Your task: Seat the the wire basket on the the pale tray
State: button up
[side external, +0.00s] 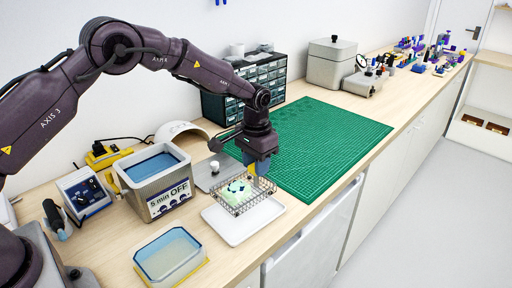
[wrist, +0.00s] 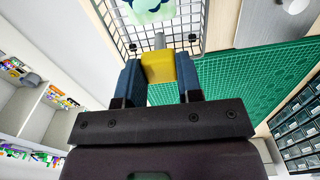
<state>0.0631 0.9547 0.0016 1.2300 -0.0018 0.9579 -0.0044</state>
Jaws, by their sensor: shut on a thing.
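The wire basket (side external: 237,211) is a dark mesh frame holding pale green material with dark blue pieces. My gripper (side external: 258,166) is shut on the basket's yellow grip block, at its back right side. In the wrist view the blue fingers close on this yellow block (wrist: 159,68), with the basket's wire mesh (wrist: 188,30) beyond it. The pale tray (side external: 236,236) is a white, shallow, rounded rectangle on the bench. The basket is over the tray in the side view; whether its underside touches the tray I cannot tell.
An ultrasonic bath (side external: 153,197) marked "5 min OFF" stands left of the tray. A shallow tub of liquid (side external: 168,258) is in front. A green cutting mat (side external: 325,145) lies to the right, mostly clear. A drawer cabinet (side external: 228,108) stands behind.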

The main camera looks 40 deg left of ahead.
aim_at(256, 186)
jog(key=shift+f, duration=0.15)
jog(key=shift+f, duration=2.75)
jog(key=o, duration=1)
jog(key=shift+r, duration=0.1)
